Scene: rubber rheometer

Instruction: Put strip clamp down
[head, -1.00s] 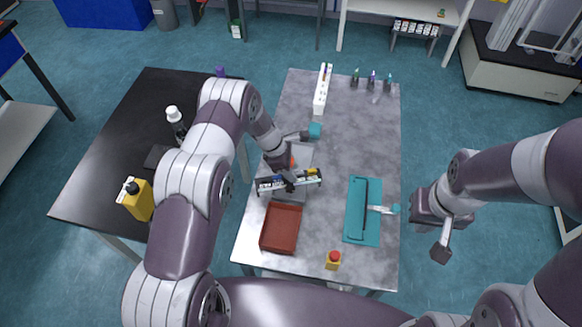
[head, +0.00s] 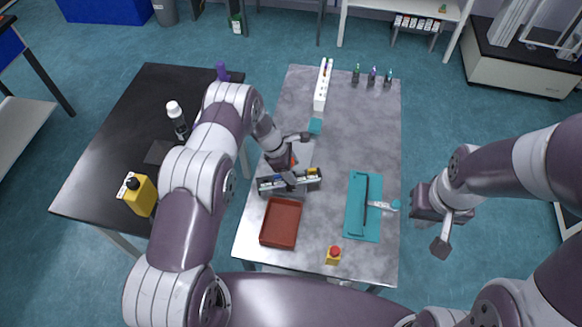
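A dark, narrow bar-like holder with pale strips and small coloured parts (head: 306,180), which I take for the strip clamp, lies across the left part of the grey table, just behind the red tray. My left gripper (head: 290,180) reaches down to the middle of this bar and covers part of it. Whether its fingers still touch the bar is too small to tell. My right gripper (head: 428,228) hangs off the table's right edge, away from the bar, with nothing seen in it.
The red tray (head: 282,222) sits in front of the bar. A teal mat (head: 357,215) with a dark-edged tool lies to the right, and a yellow block with a red button (head: 333,256) at the front. A white rack (head: 322,88) and small bottles (head: 372,77) stand far back. The table's middle is clear.

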